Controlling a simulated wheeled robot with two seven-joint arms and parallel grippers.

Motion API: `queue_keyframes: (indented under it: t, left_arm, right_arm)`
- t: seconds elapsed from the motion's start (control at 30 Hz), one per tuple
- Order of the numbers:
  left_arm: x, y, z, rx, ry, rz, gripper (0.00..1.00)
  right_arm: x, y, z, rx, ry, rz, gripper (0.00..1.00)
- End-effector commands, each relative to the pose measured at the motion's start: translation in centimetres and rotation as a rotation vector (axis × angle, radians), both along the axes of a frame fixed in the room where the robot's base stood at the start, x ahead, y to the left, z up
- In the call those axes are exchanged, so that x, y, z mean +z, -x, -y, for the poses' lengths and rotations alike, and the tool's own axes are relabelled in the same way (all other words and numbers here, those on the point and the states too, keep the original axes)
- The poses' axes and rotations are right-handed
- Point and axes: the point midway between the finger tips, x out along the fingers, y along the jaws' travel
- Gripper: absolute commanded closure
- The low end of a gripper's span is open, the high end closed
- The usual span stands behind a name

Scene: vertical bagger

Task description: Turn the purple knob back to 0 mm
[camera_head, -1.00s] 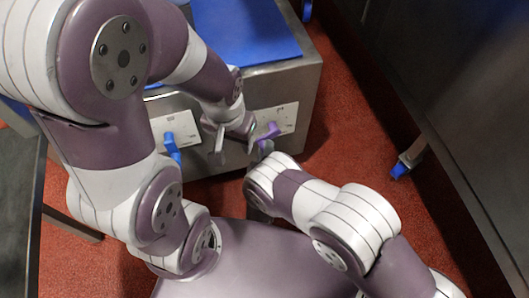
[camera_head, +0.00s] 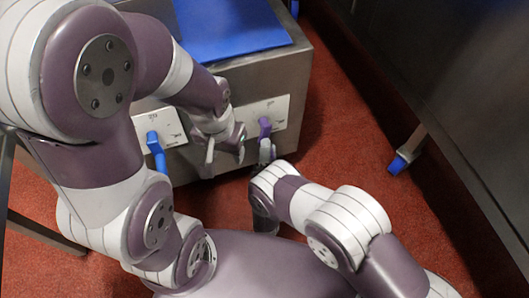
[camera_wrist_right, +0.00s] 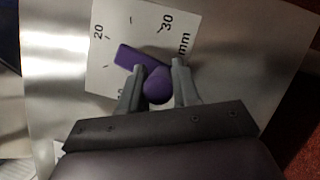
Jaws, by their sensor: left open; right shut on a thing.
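The purple knob (camera_head: 264,126) sits on a white scale plate (camera_head: 281,108) on the front of the steel machine. My right gripper (camera_head: 266,151) is at it from below. In the right wrist view the knob (camera_wrist_right: 157,86) is between the two fingers of my right gripper (camera_wrist_right: 155,76), which are shut on its rounded end. Its flat bar points up and left, a little below the 20 mark. The 30 mark and "mm" are readable; the lower numbers are partly hidden by a finger. My left gripper (camera_head: 226,154) is open and empty, left of the purple knob.
A blue knob (camera_head: 154,143) with its own white plate (camera_head: 173,128) is on the left of the same machine front. A blue sheet (camera_head: 230,22) lies on top. A dark steel cabinet (camera_head: 470,90) with a blue-wheeled caster stands right. Red floor lies between.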

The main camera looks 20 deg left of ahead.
Motion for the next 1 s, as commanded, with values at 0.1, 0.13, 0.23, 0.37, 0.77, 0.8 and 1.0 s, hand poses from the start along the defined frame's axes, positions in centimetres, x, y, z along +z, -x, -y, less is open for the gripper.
queue_keyframes:
  t: [0.1,0.13,0.23,0.37,0.77,0.8,1.0]
  left_arm:
    - [-0.52,0.0,0.0,0.0,0.0,0.0,0.48]
    - [-0.58,0.0,0.0,0.0,0.0,0.0,0.48]
    - [-0.77,0.0,0.0,0.0,0.0,0.0,0.48]
    - [-0.92,0.0,0.0,0.0,0.0,0.0,0.48]
    - [-1.02,0.0,0.0,0.0,0.0,0.0,0.48]
    - [-1.02,0.0,0.0,0.0,0.0,0.0,0.48]
    - [-1.01,0.0,0.0,0.0,0.0,0.0,0.48]
  right_arm:
    - [-0.31,-0.22,0.46,-0.003,0.061,0.038,0.99]
    - [-0.32,-0.28,0.52,-0.003,0.075,0.047,0.99]
    - [-0.28,-0.39,0.71,-0.003,0.114,0.074,0.99]
    - [-0.23,-0.51,0.85,-0.002,0.152,0.099,0.99]
    - [-0.08,-0.64,1.02,-0.004,0.186,0.123,0.99]
    - [-0.08,-0.65,1.03,-0.004,0.186,0.123,0.99]
    - [-0.06,-0.68,1.05,-0.005,0.184,0.123,0.66]
